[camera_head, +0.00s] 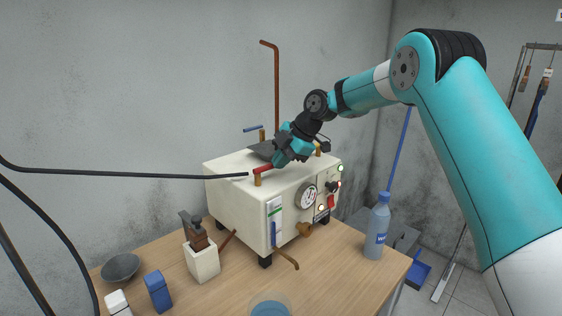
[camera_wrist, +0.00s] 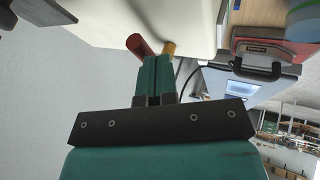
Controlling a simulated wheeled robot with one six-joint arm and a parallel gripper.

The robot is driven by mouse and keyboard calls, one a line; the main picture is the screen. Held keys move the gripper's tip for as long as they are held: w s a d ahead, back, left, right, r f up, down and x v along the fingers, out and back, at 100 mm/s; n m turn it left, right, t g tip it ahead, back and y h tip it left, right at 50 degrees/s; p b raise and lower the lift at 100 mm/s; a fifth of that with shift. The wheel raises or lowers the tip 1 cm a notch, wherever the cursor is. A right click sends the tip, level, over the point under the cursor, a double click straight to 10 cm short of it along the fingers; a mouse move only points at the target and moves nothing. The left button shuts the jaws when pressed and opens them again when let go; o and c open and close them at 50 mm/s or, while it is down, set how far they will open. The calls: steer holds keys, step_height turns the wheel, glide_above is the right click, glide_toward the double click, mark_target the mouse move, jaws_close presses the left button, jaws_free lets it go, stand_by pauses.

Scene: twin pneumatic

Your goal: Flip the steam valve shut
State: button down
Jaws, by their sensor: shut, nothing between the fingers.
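A white machine (camera_head: 235,200) stands on the wooden table. On its top, a red valve lever (camera_head: 264,168) sits on a brass stem (camera_head: 257,179) at the front left. A blue lever (camera_head: 253,128) is on another brass stem farther back. No label shows which is the steam valve. My gripper (camera_head: 278,161) is shut and empty, just right of the red lever. In the wrist view, the shut fingertips (camera_wrist: 156,60) lie close to the red lever (camera_wrist: 138,43) and brass stem (camera_wrist: 168,48). I cannot tell whether they touch. Part of the lever is hidden behind the fingers.
A copper pipe (camera_head: 276,85) rises behind the machine. A black hose (camera_head: 130,173) reaches in from the left towards the red lever. A gauge (camera_head: 307,195) is on the front. A water bottle (camera_head: 377,228) stands right; a white holder (camera_head: 202,263) and bowl (camera_head: 121,267) stand left.

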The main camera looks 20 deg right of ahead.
steer(key=shift+w, duration=0.3)
stand_by(0.6)
steer(key=shift+s+d+b, duration=0.25)
steer(key=shift+s+b, duration=0.1)
steer(key=shift+b, duration=0.05)
steer(key=s+f+b+v, duration=0.1)
steer(key=s+v, duration=0.1)
steer(key=v, duration=1)
steer(key=shift+d, duration=0.25)
